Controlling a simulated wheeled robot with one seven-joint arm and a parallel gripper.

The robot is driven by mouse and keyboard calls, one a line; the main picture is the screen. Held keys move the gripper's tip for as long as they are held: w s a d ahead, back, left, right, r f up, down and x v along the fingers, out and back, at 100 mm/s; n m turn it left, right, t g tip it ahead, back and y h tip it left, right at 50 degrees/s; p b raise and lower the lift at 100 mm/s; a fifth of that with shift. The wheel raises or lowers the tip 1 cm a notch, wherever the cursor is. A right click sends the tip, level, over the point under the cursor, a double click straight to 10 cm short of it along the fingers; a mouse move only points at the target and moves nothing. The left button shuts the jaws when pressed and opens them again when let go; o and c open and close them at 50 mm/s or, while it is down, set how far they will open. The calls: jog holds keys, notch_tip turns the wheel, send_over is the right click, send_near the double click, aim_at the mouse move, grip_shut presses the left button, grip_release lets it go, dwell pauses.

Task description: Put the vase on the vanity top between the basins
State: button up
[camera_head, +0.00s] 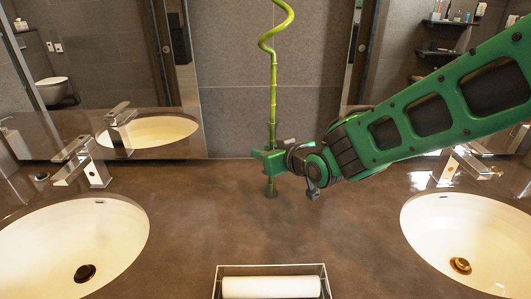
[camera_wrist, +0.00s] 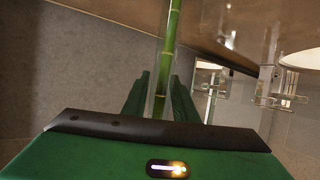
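The vase (camera_head: 271,186) is a slim clear glass tube with a green bamboo stalk in it, curling at the top. It stands upright over the vanity top (camera_head: 190,215), between the two basins and towards the back. I cannot tell for sure whether its base touches the top. My gripper (camera_head: 268,160) reaches in from the right and is shut on the lower part of the vase. In the wrist view the vase (camera_wrist: 168,45) runs between my two fingers (camera_wrist: 161,90), which lie close against the glass.
The left basin (camera_head: 75,245) and right basin (camera_head: 470,240) flank the middle, each with a chrome tap. A tray (camera_head: 320,268) with a rolled white towel (camera_head: 270,287) lies at the front centre. A grey wall panel and mirrors stand behind. The top between vase and tray is clear.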

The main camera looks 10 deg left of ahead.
jog(key=shift+o, duration=0.5)
jog(key=v, duration=1.2)
